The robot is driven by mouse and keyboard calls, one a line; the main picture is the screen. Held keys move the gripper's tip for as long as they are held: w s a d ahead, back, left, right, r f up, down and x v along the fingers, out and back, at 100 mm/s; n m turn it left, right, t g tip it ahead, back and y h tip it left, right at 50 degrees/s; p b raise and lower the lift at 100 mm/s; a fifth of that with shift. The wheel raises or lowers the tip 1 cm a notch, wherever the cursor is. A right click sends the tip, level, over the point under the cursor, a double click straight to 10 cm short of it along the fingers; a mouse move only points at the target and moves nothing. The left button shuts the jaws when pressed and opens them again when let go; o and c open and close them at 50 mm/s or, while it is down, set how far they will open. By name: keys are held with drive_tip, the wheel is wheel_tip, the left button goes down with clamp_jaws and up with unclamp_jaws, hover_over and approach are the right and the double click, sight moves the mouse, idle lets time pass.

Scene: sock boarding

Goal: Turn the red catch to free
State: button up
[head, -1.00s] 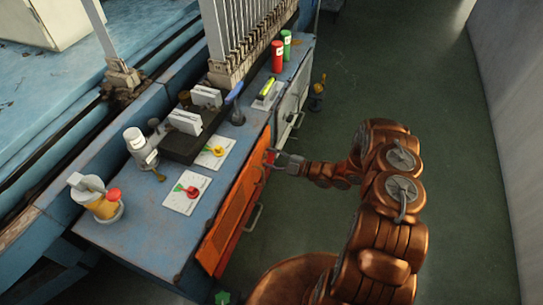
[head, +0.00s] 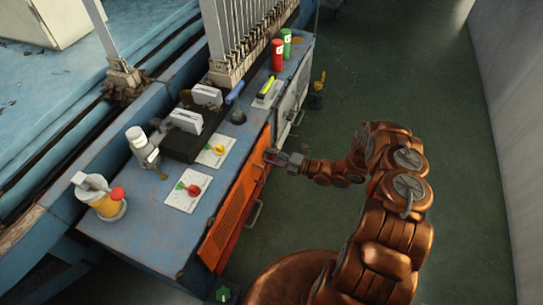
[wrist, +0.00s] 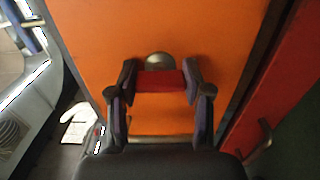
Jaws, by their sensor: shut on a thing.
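The red catch (wrist: 160,80) is a short red bar below a round metal boss on an orange door panel (wrist: 105,30). In the wrist view it lies level, crosswise between my two fingers. My gripper (wrist: 161,84) is shut on it, with a dark finger pad at each end of the bar. In the head view my gripper (head: 275,157) is at the upper edge of the orange door (head: 234,218) on the blue bench's side. The catch is too small and covered to make out there.
The blue bench top (head: 150,222) carries a red-knobbed dial plate (head: 188,190), a yellow-knobbed plate (head: 213,152), a yellow-bodied device (head: 107,205), and red (head: 278,56) and green (head: 286,43) cylinders. Green floor (head: 330,115) beside the bench is clear around my arm.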

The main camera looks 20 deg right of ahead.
drive_tip(key=shift+s, duration=0.1)
idle(0.4)
drive_tip(key=o, duration=1.2)
drive_tip(key=v, duration=1.2)
